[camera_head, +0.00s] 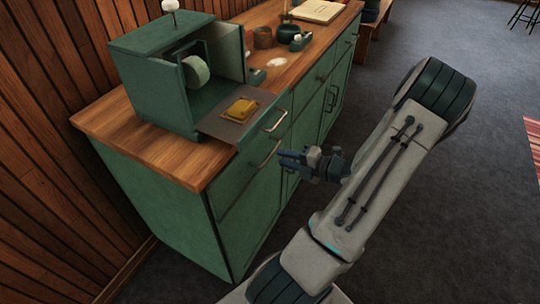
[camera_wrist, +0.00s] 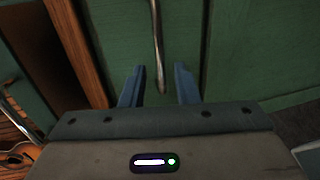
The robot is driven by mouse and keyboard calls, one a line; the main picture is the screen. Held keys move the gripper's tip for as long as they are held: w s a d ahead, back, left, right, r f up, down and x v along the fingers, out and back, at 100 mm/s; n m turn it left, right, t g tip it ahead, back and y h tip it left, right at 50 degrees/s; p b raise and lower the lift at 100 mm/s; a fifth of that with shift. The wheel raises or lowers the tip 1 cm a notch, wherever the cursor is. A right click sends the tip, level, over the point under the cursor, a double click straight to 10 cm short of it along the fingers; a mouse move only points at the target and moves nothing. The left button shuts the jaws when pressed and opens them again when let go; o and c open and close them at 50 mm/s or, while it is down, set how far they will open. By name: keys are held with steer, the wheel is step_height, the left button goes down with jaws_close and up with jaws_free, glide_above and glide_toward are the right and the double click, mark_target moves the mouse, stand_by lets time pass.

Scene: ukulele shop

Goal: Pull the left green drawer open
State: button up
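The left green drawer (camera_head: 246,184) is in the front of the green cabinet, just under its wooden top, and appears shut. Its metal bar handle (camera_head: 266,156) faces my gripper (camera_head: 284,158). In the wrist view the handle (camera_wrist: 157,45) runs upright in the picture, and its lower end lies between the two blue fingers of my gripper (camera_wrist: 159,84). The fingers are apart on either side of it, with gaps visible. How deep the handle sits between them is hard to tell. The drawer face (camera_wrist: 186,35) fills the area behind the fingers.
A green box (camera_head: 150,85) stands on the wooden top (camera_head: 150,150). Its lowered door (camera_head: 215,127) carries a yellow block (camera_head: 242,108) and has a handle (camera_head: 275,122) just above the drawer handle. More cabinet doors (camera_head: 308,122) lie beyond.

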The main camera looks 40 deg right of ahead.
mark_target(270, 155)
steer(key=x, duration=0.6)
jaws_close()
